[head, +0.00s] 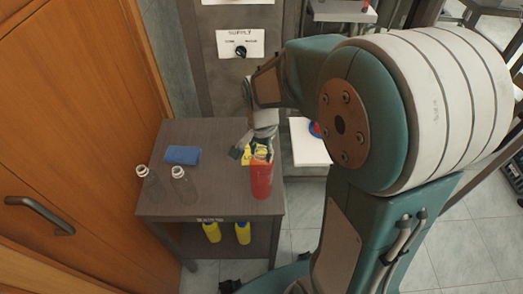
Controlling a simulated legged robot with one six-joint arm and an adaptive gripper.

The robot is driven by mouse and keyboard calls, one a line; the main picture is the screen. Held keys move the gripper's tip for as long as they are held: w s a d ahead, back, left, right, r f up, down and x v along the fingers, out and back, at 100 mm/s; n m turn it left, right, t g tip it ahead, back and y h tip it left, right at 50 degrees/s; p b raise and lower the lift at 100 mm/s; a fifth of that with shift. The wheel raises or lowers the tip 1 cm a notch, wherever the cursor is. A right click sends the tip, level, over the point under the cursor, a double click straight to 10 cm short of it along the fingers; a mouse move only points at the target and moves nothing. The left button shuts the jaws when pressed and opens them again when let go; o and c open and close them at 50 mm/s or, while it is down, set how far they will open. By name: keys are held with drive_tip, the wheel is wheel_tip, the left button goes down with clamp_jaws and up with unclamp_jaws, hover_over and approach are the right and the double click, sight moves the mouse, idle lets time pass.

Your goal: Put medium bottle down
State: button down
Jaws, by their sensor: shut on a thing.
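A red bottle (262,181) stands upright in the head view, over the right part of the dark table (215,200). My gripper (258,150) reaches down from above and is shut around the upper end of this bottle. The gripper's fingers partly hide the bottle's top. I cannot tell whether the bottle's base touches the tabletop. Two clear bottles with white necks, one farther left (143,172) and one nearer the middle (179,174), stand on the table's left side, apart from my gripper.
A blue folded cloth (182,155) lies at the back left of the table. A yellow item (247,157) shows beside my gripper. Yellow bottles (212,232) stand on the lower shelf. A wooden door (70,130) is at left. The tabletop's middle is clear.

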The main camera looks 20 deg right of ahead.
drive_tip(key=shift+c, duration=1.2)
unclamp_jaws()
drive_tip(key=shift+f, duration=0.1)
wheel_tip(320, 180, up, 12)
drive_tip(key=s+r+n+t, duration=0.2)
drive_tip(key=s+n+t, duration=0.3)
drive_tip(key=s+n, duration=0.5)
drive_tip(key=s, duration=0.4)
drive_tip(key=shift+a+r+t, duration=0.15)
drive_tip(key=shift+r+t, duration=0.05)
drive_tip(key=shift+t, duration=0.1)
